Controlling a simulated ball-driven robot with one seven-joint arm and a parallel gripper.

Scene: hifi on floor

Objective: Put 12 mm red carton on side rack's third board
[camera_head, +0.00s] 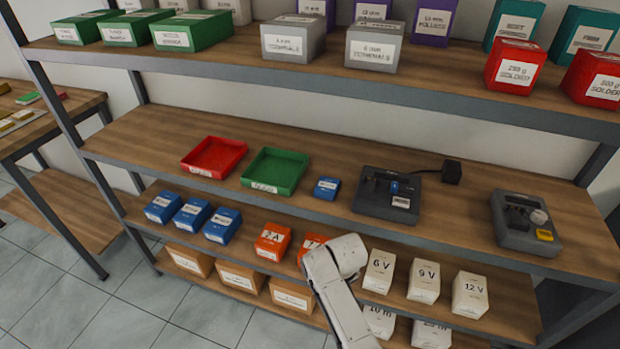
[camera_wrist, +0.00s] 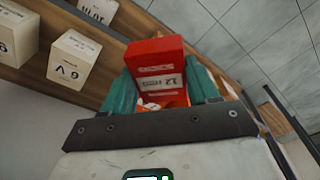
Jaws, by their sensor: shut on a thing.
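A red carton (camera_wrist: 155,60) with a white label reading 12 is between the two teal fingers of my gripper (camera_wrist: 161,84) in the wrist view. The fingers are shut on it. In the head view my white arm reaches in front of the rack's lower boards and hides the gripper and carton. A separate wooden rack or bench (camera_head: 72,107) stands at the left edge, with a lower board (camera_head: 62,212); only part of it shows, and I cannot tell its number of boards.
The large rack's upper board holds several cartons. Its middle board (camera_head: 130,140) holds a red tray (camera_head: 212,158), a green tray (camera_head: 275,171) and devices. Blue boxes (camera_head: 191,216), orange boxes (camera_head: 272,241) and white boxes (camera_head: 424,282) stand lower. Tiled floor (camera_head: 110,300) is clear at left.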

